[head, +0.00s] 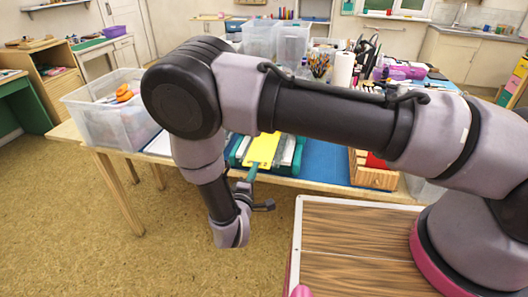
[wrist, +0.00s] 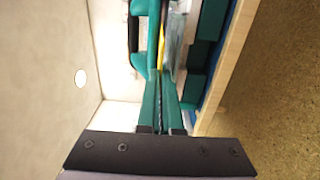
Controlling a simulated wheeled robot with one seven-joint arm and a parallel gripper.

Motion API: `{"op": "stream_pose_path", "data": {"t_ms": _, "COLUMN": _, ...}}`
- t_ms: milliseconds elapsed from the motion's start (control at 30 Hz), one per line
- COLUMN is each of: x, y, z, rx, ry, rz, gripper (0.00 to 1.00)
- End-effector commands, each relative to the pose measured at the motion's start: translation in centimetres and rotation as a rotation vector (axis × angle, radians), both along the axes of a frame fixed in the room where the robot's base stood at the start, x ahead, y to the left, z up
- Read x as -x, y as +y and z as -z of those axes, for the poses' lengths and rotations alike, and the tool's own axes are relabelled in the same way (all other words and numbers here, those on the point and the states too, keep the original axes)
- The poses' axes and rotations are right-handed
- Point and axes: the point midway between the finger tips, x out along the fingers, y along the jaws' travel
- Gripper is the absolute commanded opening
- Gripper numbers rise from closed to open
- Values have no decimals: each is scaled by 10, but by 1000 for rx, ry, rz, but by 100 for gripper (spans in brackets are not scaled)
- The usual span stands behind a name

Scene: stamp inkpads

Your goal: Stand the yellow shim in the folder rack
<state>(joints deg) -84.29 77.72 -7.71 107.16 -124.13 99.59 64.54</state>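The yellow shim (head: 262,150) shows as a broad flat plate in the head view, just beyond my fingertips. In the wrist view it is a thin yellow edge (wrist: 161,46) in line with the fingertips. My gripper (head: 253,170) has teal fingers, which lie close together in the wrist view (wrist: 162,78) and appear shut on the shim's near end. A teal rack with pale grey parts (head: 297,152) stands at the table's front edge, around and behind the shim. Whether the shim is inside a slot or in front of it, I cannot tell.
A clear bin (head: 108,115) stands on the table at left. A wooden rack with a red item (head: 373,178) is at right. A blue mat (head: 325,158) lies between. Pens, a paper roll and clear bins fill the back. The floor in front is open.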

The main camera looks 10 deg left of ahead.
Motion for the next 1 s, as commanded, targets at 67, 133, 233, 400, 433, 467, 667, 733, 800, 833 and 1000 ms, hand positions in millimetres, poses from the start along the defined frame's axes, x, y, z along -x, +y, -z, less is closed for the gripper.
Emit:
{"op": "stream_pose_path", "data": {"t_ms": 67, "x": 0, "y": 0, "z": 0, "rx": 0, "ry": 0, "rz": 0, "gripper": 0}}
{"op": "stream_pose_path", "data": {"t_ms": 133, "x": 1, "y": 0, "z": -1, "rx": -1, "ry": 0, "rz": 0, "gripper": 0}}
{"op": "stream_pose_path", "data": {"t_ms": 233, "x": 5, "y": 1, "z": -8, "rx": -2, "ry": 0, "rz": -1, "gripper": 0}}
{"op": "stream_pose_path", "data": {"t_ms": 400, "x": 15, "y": 2, "z": -22, "rx": -2, "ry": 0, "rz": -1, "gripper": 0}}
{"op": "stream_pose_path", "data": {"t_ms": 433, "x": 16, "y": 2, "z": -25, "rx": -2, "ry": 0, "rz": -1, "gripper": 0}}
{"op": "stream_pose_path", "data": {"t_ms": 467, "x": 18, "y": 3, "z": -27, "rx": -2, "ry": 0, "rz": -1, "gripper": 0}}
{"op": "stream_pose_path", "data": {"t_ms": 667, "x": 28, "y": 3, "z": -42, "rx": -2, "ry": 0, "rz": 0, "gripper": 0}}
{"op": "stream_pose_path", "data": {"t_ms": 733, "x": 29, "y": 3, "z": -44, "rx": -1, "ry": 0, "rz": 0, "gripper": 0}}
{"op": "stream_pose_path", "data": {"t_ms": 800, "x": 30, "y": 3, "z": -45, "rx": -1, "ry": 0, "rz": 0, "gripper": 0}}
{"op": "stream_pose_path", "data": {"t_ms": 833, "x": 31, "y": 3, "z": -45, "rx": -1, "ry": 0, "rz": 0, "gripper": 0}}
{"op": "stream_pose_path", "data": {"t_ms": 1000, "x": 50, "y": 5, "z": -48, "rx": -1, "ry": 1, "rz": -2, "gripper": 0}}
